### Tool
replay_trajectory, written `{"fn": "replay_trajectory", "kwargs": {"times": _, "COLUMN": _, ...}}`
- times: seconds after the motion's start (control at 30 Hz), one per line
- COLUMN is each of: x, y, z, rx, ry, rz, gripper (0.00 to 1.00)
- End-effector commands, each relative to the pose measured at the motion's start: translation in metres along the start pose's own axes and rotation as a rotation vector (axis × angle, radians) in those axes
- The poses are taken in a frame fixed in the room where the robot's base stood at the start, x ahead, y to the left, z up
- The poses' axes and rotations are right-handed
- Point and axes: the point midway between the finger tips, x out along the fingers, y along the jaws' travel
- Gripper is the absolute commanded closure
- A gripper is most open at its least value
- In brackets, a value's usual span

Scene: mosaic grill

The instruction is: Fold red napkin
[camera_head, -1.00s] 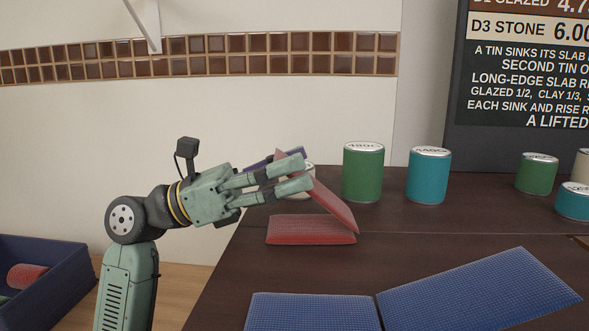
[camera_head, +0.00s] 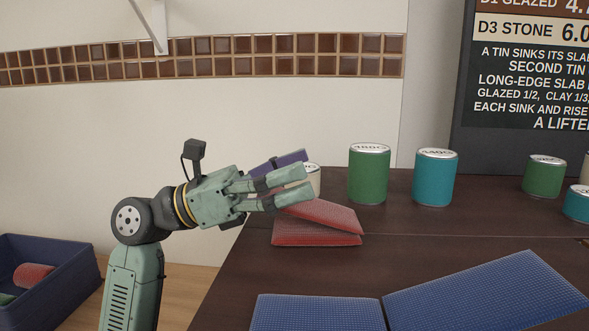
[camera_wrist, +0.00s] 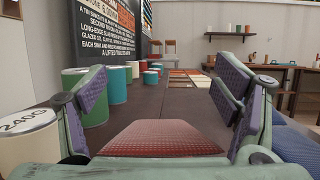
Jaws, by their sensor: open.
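The red napkin (camera_head: 318,239) lies on the dark table (camera_head: 420,232) in the head view. In the wrist view the red napkin (camera_wrist: 160,138) shows between the spread fingers of my gripper (camera_wrist: 163,105). I cannot tell whether a finger touches it.
A blue napkin-like piece (camera_head: 490,290) lies creased at the table's front. Green (camera_head: 369,174) and teal (camera_head: 435,177) tins stand behind; a white tin (camera_wrist: 28,138) is close to my left finger. A blue crate (camera_head: 48,275) is at the lower left.

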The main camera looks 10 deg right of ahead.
Motion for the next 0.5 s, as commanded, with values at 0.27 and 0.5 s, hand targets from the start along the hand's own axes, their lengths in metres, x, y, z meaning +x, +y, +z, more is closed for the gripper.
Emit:
{"fn": "replay_trajectory", "kwargs": {"times": 0.27, "x": -0.024, "y": 0.001, "z": 0.001, "rx": -0.001, "ry": -0.004, "rz": 0.004, "gripper": 0.18}}
{"fn": "replay_trajectory", "kwargs": {"times": 0.5, "x": -0.076, "y": 0.001, "z": 0.001, "rx": -0.001, "ry": -0.004, "rz": 0.004, "gripper": 0.18}}
